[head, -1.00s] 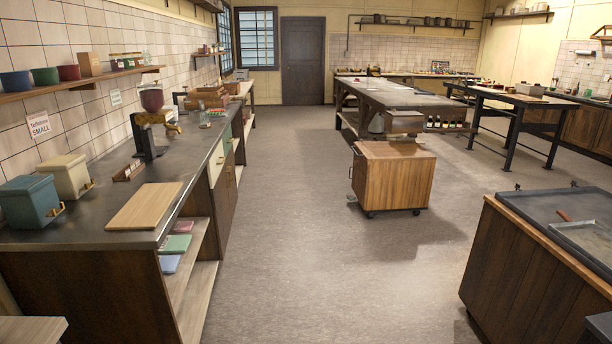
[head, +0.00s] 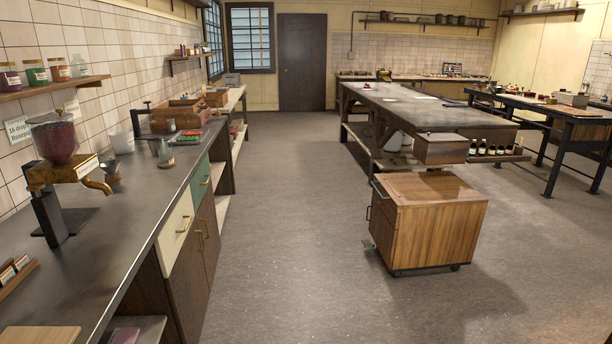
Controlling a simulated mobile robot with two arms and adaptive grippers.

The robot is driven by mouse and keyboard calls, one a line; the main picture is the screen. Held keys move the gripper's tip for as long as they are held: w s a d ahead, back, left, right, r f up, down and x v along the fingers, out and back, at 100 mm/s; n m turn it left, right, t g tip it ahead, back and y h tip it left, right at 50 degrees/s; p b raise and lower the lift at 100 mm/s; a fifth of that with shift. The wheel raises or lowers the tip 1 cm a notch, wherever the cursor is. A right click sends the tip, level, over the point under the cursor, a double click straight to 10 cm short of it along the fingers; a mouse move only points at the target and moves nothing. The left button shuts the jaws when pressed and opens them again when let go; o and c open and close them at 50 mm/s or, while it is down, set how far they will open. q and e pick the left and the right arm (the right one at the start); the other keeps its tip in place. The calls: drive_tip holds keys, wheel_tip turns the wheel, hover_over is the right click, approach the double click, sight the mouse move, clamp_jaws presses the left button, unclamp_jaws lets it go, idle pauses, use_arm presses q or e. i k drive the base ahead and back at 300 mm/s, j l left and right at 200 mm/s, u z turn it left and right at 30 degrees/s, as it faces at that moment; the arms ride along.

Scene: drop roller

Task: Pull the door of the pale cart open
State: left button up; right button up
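A wooden cart on casters (head: 440,235) stands on the floor right of centre, in front of the long worktable. It is warm mid-brown, and I see no paler cart. Its broad plank face is towards me. A dark bar handle (head: 368,213) sits on its narrow left side, which I see only at a steep angle. A second dark rail (head: 378,190) is near the top edge there. I cannot make out a door gap, and the cart looks closed. Neither of my grippers is in view.
A long counter (head: 150,215) with a brass-spouted grinder (head: 62,170) runs along the left. A wide stretch of floor (head: 290,240) lies clear between counter and cart. The worktable (head: 420,107) stands behind the cart.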

sight(384, 233)
drive_tip(key=i, duration=2.7)
drive_tip(key=i+z, duration=0.1)
drive_tip(key=i, duration=0.4)
drive_tip(key=i+j+z, duration=0.1)
drive_tip(key=i, duration=0.45)
drive_tip(key=i+j+z, duration=0.1)
drive_tip(key=i, duration=0.4)
drive_tip(key=i+j+z, duration=0.1)
drive_tip(key=i, duration=0.45)
drive_tip(key=j, duration=0.1)
